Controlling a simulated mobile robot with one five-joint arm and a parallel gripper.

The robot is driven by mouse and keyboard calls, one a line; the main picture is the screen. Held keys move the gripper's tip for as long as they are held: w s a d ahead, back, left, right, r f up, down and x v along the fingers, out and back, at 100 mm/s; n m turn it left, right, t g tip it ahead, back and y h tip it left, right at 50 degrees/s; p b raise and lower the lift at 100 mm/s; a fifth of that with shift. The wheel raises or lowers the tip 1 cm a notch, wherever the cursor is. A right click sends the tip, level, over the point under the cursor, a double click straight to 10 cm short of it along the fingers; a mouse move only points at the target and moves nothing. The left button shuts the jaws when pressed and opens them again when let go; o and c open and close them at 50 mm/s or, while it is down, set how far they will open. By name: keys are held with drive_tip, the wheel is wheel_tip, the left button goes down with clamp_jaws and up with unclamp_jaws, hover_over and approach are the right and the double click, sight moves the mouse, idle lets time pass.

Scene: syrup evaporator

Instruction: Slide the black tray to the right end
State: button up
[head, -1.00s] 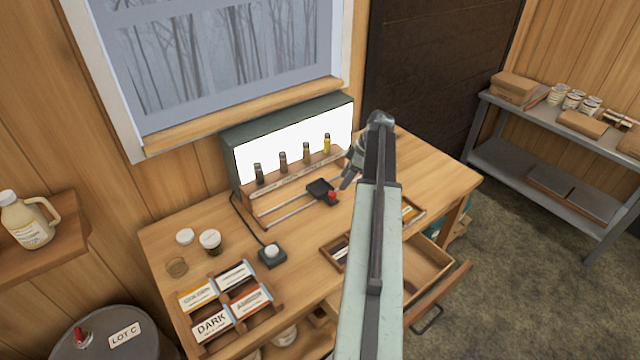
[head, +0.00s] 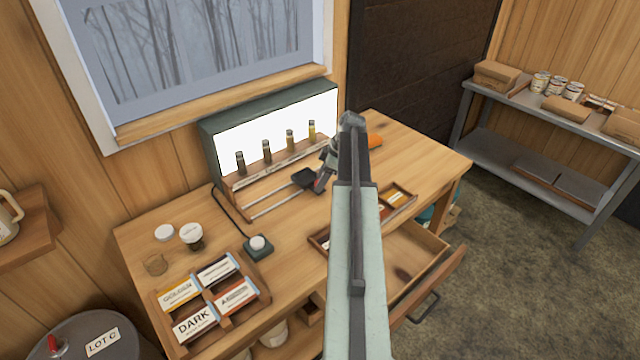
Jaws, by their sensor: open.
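The black tray (head: 304,178) sits on two thin rails (head: 275,205) in front of the lit box, toward the right part of the rails that I can see. A small red knob (head: 318,186) is at the tray's front right. My gripper (head: 322,182) is open and close against the tray's right side, by the knob. I cannot tell whether the fingers touch the knob or straddle it. My arm hides the right end of the rails.
Several sample bottles (head: 267,151) stand on a ledge behind the rails. A white-topped button box (head: 258,247) and a card rack (head: 208,298) are at left. An open drawer (head: 425,250) sticks out at front right. An orange object (head: 375,142) lies behind my arm.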

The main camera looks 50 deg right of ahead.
clamp_jaws()
idle(1.2)
